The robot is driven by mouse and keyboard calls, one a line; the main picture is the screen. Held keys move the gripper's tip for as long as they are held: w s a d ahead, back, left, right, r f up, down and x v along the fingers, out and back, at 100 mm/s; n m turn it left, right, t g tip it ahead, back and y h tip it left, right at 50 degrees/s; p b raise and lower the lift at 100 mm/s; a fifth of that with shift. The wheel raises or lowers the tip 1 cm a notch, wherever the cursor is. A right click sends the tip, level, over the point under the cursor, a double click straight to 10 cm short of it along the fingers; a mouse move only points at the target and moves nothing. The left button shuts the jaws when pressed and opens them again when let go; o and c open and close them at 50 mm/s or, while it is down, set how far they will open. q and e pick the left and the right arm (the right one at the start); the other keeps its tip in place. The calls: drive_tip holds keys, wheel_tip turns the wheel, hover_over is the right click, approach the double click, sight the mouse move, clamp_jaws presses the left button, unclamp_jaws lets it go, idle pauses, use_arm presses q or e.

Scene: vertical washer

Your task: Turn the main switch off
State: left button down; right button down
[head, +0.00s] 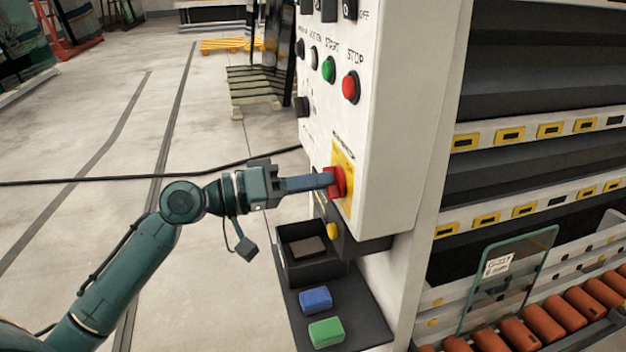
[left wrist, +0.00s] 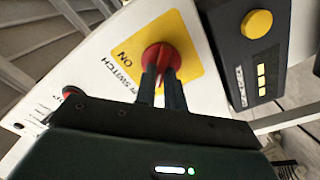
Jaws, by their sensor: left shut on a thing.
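The main switch is a red rotary knob (head: 338,181) on a yellow plate (head: 344,160), low on the front of the white control panel (head: 400,120). My left gripper (head: 328,182) reaches it from the left, with its fingers shut on the knob. In the left wrist view the red knob (left wrist: 163,57) sits between the two dark fingertips (left wrist: 161,78). The word ON shows on the yellow plate (left wrist: 185,30), and SWITCH is printed beside it. The fingers hide part of the knob, so I cannot tell its exact angle. My right gripper is not in view.
Above are a green START button (head: 328,69) and a red STOP button (head: 350,87). Below are a yellow button (head: 332,231), a black bin (head: 309,268), and blue (head: 315,299) and green (head: 326,332) blocks on a dark shelf. Orange rollers (head: 560,312) lie right. Floor at left is open.

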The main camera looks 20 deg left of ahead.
use_arm(q)
drive_tip(key=c, duration=1.5)
unclamp_jaws()
